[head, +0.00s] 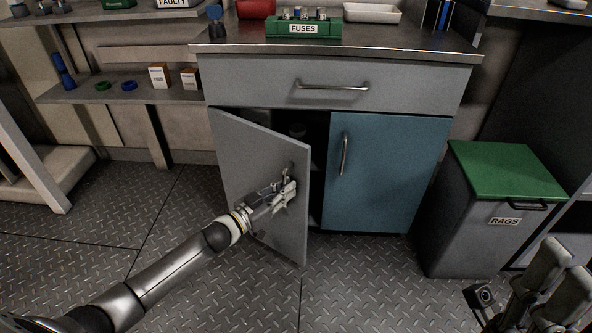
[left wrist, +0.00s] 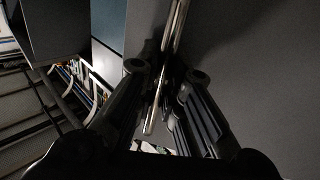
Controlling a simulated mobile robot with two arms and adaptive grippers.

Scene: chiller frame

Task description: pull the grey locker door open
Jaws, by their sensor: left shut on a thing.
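The grey locker door (head: 258,165) is the left door of the cabinet and stands partly open, swung outward from its left hinge. A dark gap shows between it and the blue door (head: 388,172). My left gripper (head: 286,188) is shut on the grey door's handle at the door's free edge. In the left wrist view the metal handle (left wrist: 176,30) runs between the two fingers (left wrist: 163,95). My right gripper (head: 545,290) is at the bottom right corner, apart from the cabinet; its jaw state is unclear.
A grey drawer (head: 390,84) sits above both doors. A grey rags bin with a green lid (head: 505,170) stands right of the cabinet. A low shelf (head: 120,90) with small items is at the left. The patterned floor (head: 380,285) in front is clear.

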